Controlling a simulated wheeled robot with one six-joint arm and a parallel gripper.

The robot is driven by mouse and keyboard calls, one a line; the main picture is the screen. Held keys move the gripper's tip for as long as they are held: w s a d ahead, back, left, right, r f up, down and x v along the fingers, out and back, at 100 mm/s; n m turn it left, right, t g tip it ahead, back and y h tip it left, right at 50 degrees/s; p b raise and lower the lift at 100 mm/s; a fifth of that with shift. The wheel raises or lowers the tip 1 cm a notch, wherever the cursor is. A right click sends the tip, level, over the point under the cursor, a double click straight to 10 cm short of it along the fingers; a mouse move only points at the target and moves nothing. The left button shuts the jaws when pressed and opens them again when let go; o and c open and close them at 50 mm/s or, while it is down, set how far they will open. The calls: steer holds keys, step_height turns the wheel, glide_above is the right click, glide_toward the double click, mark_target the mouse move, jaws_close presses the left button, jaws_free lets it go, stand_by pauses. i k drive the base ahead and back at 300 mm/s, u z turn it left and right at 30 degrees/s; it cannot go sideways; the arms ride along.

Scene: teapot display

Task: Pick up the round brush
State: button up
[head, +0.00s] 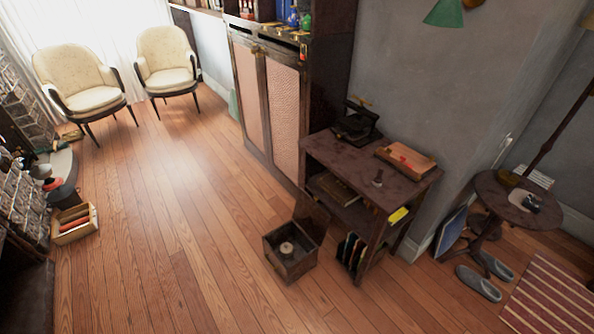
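I cannot make out a round brush for certain in the head view. An open dark box (290,268) on the floor holds a small round pale thing (286,248), also too small to name. Several small items lie by the brick fireplace (20,130) at the left, among them a red one (52,184), and they are unclear. My gripper is not in view.
Two cream armchairs (88,98) (170,78) stand at the back left. A tall cabinet (268,100) stands left of the side table. A round table (490,186), grey slippers (478,283) and a striped rug (550,300) are at the right. The middle wooden floor (170,220) is clear.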

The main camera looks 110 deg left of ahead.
mark_target(377, 180)
steer(key=u, duration=3.65)
steer(key=i, duration=1.65)
